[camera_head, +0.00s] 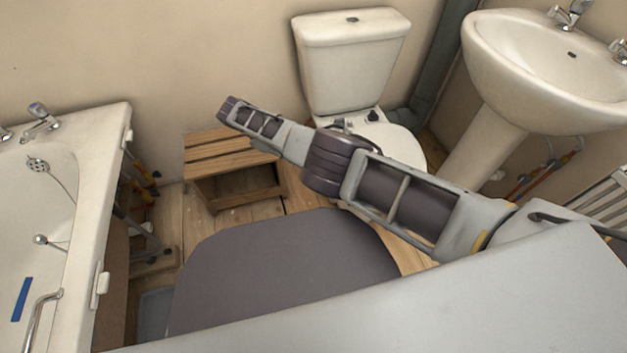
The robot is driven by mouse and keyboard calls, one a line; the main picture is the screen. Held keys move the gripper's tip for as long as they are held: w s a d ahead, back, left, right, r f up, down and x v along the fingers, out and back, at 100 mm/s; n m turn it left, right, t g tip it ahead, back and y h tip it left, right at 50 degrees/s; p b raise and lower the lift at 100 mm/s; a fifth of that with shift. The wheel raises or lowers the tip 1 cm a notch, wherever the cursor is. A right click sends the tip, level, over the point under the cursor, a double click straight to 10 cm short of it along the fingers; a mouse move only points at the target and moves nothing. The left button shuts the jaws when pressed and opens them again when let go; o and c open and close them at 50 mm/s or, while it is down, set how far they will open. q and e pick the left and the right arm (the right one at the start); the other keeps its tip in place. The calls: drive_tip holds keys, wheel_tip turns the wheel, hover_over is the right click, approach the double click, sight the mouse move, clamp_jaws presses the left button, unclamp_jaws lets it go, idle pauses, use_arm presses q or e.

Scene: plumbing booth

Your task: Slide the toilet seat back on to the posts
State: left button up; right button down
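The white toilet seat (405,142) lies over the bowl in front of the cistern (353,60). Its left and front parts are hidden behind my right arm. Small dark and metallic parts show at the seat's back edge, but I cannot make out the posts or whether the seat sits on them. My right arm comes in from the right and crosses in front of the toilet. Its dark end, my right gripper (232,108), is left of the toilet, apart from the seat; its fingers are unclear. My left gripper is not in view.
A slatted wooden box (235,185) stands on the wooden floor (215,233) left of the toilet. A bathtub (112,165) is at the left. A pedestal sink (500,140) stands right of the toilet, with a grey pipe (440,70) between them.

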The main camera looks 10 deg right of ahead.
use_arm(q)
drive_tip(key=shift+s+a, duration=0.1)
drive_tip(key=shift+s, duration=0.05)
use_arm(e)
drive_tip(key=shift+s+a+r, duration=0.2)
drive_tip(key=shift+s+a, duration=0.05)
drive_tip(key=shift+s, duration=0.05)
drive_tip(key=shift+d+f, duration=0.15)
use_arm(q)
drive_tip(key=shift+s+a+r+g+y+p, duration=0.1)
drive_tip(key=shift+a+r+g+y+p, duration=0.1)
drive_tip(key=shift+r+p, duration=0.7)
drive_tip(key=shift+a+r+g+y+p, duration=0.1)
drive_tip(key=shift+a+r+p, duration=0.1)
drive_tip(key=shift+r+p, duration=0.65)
use_arm(e)
drive_tip(key=s+d+f, duration=0.4)
drive_tip(key=d+f, duration=0.2)
drive_tip(key=d, duration=0.4)
drive_tip(key=shift+f, duration=0.4)
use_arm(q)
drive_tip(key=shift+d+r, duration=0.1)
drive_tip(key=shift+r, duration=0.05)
